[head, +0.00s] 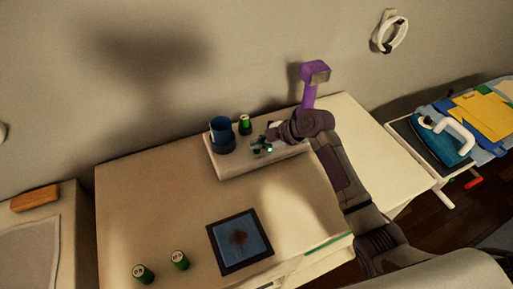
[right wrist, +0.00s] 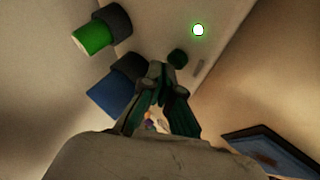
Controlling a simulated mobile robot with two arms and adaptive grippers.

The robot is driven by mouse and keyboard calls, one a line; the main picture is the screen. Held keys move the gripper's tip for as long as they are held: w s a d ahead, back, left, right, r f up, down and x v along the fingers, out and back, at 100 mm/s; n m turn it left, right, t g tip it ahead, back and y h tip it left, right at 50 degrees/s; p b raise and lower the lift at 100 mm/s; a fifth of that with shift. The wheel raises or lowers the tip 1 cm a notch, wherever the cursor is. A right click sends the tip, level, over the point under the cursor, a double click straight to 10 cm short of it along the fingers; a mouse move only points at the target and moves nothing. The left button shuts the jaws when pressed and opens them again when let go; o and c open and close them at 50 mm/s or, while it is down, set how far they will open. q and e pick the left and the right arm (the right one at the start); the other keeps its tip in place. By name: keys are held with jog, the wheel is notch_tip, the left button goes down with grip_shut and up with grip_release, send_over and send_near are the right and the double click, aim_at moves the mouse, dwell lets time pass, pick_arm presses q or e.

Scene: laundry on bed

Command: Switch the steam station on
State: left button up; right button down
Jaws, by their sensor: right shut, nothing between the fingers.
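The steam station looks to be the long pale box (head: 230,169) at the back of the table. A blue cup-shaped part (head: 220,128) and a green cylinder (head: 245,122) stand in dark holders at its left. A purple upright (head: 310,88) with a head rises behind its right end. My right gripper (head: 262,147) is shut and empty over the box. In the right wrist view, its fingertips (right wrist: 162,76) are close to a small dark green knob (right wrist: 176,57); I cannot tell if they touch. A round light (right wrist: 198,30) on the box glows green.
The table's left part is clear.

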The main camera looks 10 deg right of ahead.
aim_at(259, 150)
jog(key=shift+r+p, duration=2.4)
jog(key=shift+r, duration=0.65)
jog(key=shift+f, duration=0.1)
